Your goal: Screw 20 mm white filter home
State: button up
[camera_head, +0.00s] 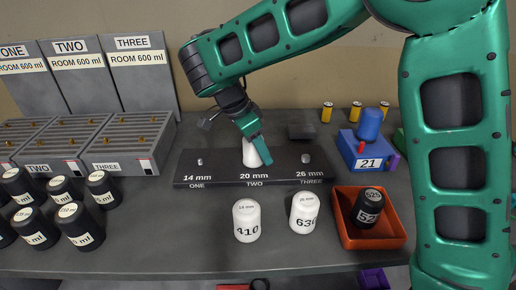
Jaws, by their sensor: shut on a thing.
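A white filter (250,156) stands at the middle position of the black bar (223,168), above the label "20 mm TWO". My gripper (256,148) is shut on this filter from above and hides much of it. I cannot tell how far the filter is seated on its stud. Bare studs show at the "14 mm ONE" and "26 mm THREE" positions. Two more white filters stand on the table in front of the bar, one marked "14 mm" (246,221) and one marked "26 mm" (304,212).
Several black drums (80,226) stand at the left, before grey racks (97,150). An orange tray (399,240) holds a black drum (368,208) at the right. Behind it is a blue block marked 21 (370,150). Small yellow cylinders (355,111) stand at the back.

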jog(key=shift+d+m, duration=0.1)
jog(key=shift+m, duration=0.2)
jog(key=m+g, duration=0.1)
jog(key=m, duration=0.2)
jog(key=s+m+g, duration=0.1)
jog(key=m, duration=0.2)
jog(key=shift+g, duration=0.3)
jog(key=o, duration=1.4)
jog(key=shift+c, duration=0.2)
